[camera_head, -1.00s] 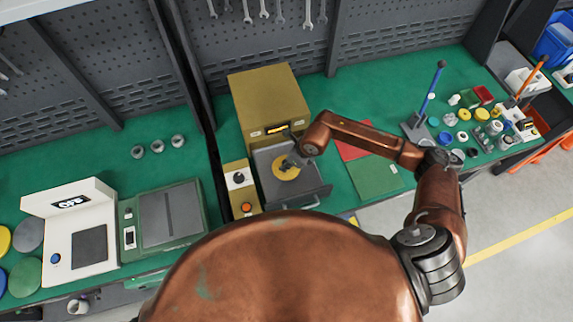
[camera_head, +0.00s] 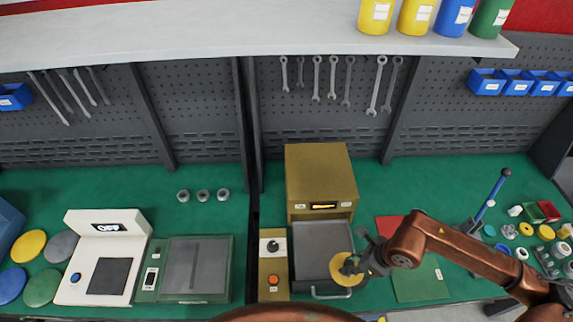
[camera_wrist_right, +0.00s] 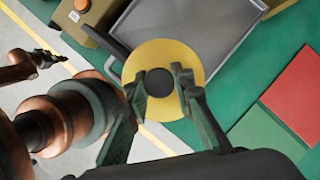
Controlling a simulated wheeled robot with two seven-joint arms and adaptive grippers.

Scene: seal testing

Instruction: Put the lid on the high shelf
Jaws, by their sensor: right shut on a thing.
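The lid is a yellow disc (camera_head: 338,271) with a dark knob in its centre. My right gripper (camera_head: 353,266) is shut on the lid's knob and holds it by the front right corner of the grey tray of the gold machine. In the right wrist view the lid (camera_wrist_right: 188,62) sits between the two fingers of the gripper (camera_wrist_right: 160,84), its knob between the fingertips. The high shelf (camera_head: 200,42) is the white board across the top of the head view, above the pegboard.
Yellow, blue and green canisters (camera_head: 416,14) stand at the shelf's right end; its left and middle are bare. Wrenches (camera_head: 333,78) hang below it. The gold machine (camera_head: 320,178) has its open tray (camera_head: 324,240) in front. A blue-handled lever (camera_head: 490,200) stands at right.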

